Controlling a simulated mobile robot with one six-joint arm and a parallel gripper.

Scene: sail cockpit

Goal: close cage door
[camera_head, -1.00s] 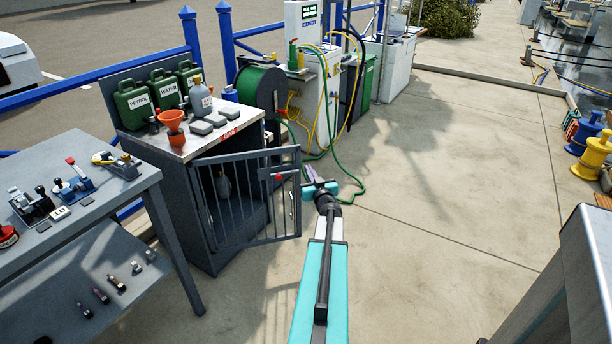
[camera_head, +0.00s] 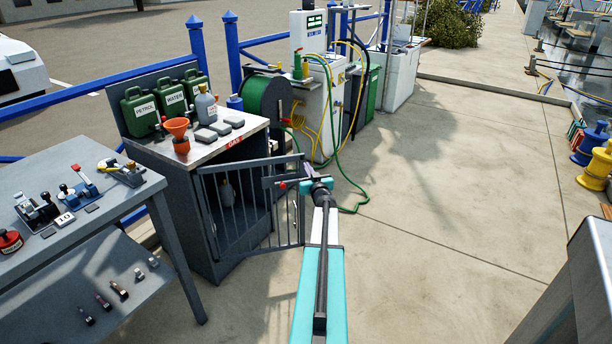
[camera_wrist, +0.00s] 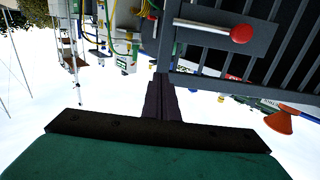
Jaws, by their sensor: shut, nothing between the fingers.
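The cage door (camera_head: 238,208), a grey barred panel, stands ajar at the front of the dark cabinet (camera_head: 182,200) in the head view. It is hinged on the left, with its free edge swung out to the right. A red knob (camera_wrist: 241,33) on its crossbar shows in the wrist view. My gripper (camera_head: 308,172) is at the door's free edge, partly overlapping it in the head view. Its dark fingers (camera_wrist: 162,84) are together and empty, with the door's edge just past their tips. I cannot tell whether they touch it.
A grey workbench (camera_head: 80,205) with tools stands at the left. An orange funnel (camera_head: 178,128) and green cans (camera_head: 140,110) stand on the cabinet. A hose reel (camera_head: 266,97) and looped green hose (camera_head: 352,190) lie behind the door. The paving (camera_head: 430,220) at right is clear.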

